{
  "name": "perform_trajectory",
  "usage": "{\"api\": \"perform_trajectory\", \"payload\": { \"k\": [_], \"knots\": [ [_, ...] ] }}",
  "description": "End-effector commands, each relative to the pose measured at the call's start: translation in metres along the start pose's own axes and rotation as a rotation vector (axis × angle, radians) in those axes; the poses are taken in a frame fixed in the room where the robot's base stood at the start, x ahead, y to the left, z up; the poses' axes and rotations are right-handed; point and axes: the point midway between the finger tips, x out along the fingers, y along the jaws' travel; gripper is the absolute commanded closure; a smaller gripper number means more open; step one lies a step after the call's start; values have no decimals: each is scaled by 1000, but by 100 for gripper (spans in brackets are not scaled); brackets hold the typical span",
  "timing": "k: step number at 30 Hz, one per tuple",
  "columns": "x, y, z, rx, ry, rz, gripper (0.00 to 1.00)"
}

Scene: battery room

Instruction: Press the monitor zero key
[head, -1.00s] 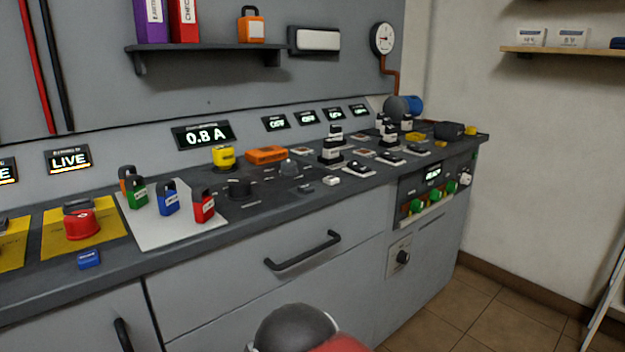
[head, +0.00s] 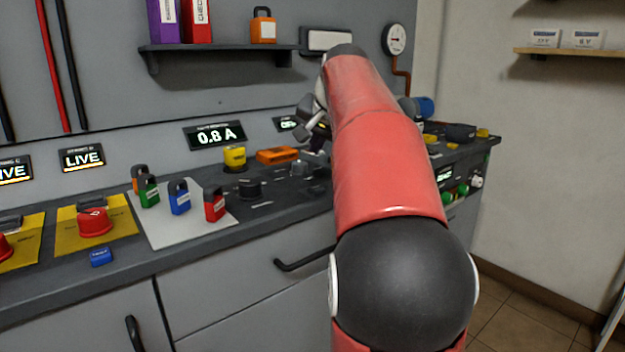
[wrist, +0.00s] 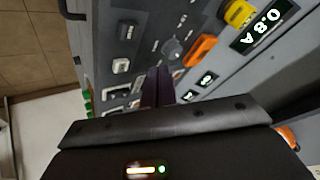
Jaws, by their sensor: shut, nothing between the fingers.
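The monitor display (head: 215,135) reads 0.8 A on the back panel; it also shows in the wrist view (wrist: 264,27). In the wrist view a small white key (wrist: 121,66) and a dark key (wrist: 126,30) sit on the dark bench panel; their labels are too small to read, so I cannot tell which is the zero key. My gripper (wrist: 157,88) is shut and empty, its dark fingers over the panel near the grey knob (wrist: 170,48). In the head view my gripper (head: 318,142) is partly hidden behind my red arm.
An orange block (head: 277,155) and a yellow knob (head: 235,157) stand behind a black knob (head: 248,188). Coloured padlocks stand on a white sheet (head: 160,232) at left. A shelf (head: 220,47) overhangs the bench. My arm hides the bench's middle right.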

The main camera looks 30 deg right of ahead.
Motion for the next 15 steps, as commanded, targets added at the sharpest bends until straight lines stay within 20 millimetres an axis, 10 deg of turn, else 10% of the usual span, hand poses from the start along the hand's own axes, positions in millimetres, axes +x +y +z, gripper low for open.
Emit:
{"api": "perform_trajectory", "payload": {
  "k": [6, 15],
  "knots": [
    [11, 30, -71, 144, 66, -4, 100],
    [11, 36, -84, 170, 81, -7, 100]
  ]
}}
